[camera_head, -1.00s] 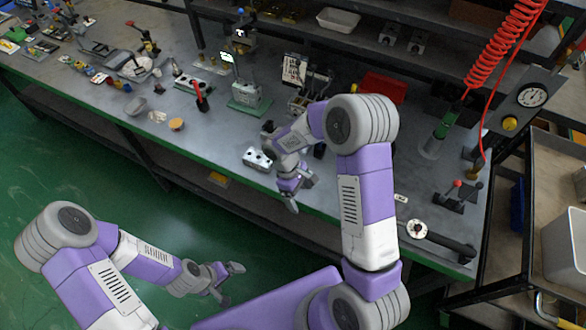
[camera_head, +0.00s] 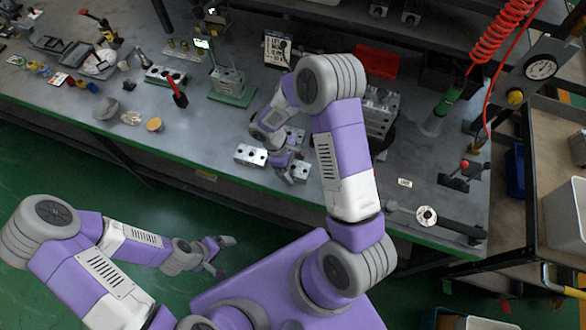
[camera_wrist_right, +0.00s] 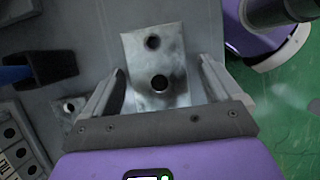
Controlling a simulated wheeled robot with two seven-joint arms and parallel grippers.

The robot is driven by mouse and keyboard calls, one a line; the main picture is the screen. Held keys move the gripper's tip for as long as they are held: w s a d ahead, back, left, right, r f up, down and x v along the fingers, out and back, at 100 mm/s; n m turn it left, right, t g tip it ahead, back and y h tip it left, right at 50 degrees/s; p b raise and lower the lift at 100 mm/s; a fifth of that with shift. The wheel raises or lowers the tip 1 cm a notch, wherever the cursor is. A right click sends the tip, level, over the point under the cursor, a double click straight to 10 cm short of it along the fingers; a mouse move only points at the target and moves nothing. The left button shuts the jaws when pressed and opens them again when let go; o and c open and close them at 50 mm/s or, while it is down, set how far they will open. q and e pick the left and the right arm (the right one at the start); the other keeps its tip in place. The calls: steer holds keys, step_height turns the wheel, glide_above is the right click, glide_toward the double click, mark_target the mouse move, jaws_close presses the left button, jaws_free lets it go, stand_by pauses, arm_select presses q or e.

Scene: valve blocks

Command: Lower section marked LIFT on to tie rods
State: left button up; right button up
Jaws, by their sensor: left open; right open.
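My right gripper (camera_head: 283,168) is low over the bench near its front edge, open and pointing down. In the right wrist view its fingers (camera_wrist_right: 162,75) stand either side of a silver block with two holes (camera_wrist_right: 158,100), with gaps visible. A similar silver block (camera_head: 250,155) lies just left of the gripper in the head view, and a block end (camera_head: 300,170) shows to its right. I cannot read a LIFT mark for certain on any block. A stacked metal assembly (camera_head: 380,112) is partly hidden behind my right arm. My left gripper (camera_head: 218,256) is open and empty over the floor.
A green-based fixture (camera_head: 230,88) stands behind the blocks, with a red-handled tool (camera_head: 178,93) to its left. A red bin (camera_head: 376,62) sits at the back. A dial gauge (camera_head: 540,67) and red coiled hose (camera_head: 497,40) are at right.

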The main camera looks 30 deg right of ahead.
steer(key=c, duration=1.4)
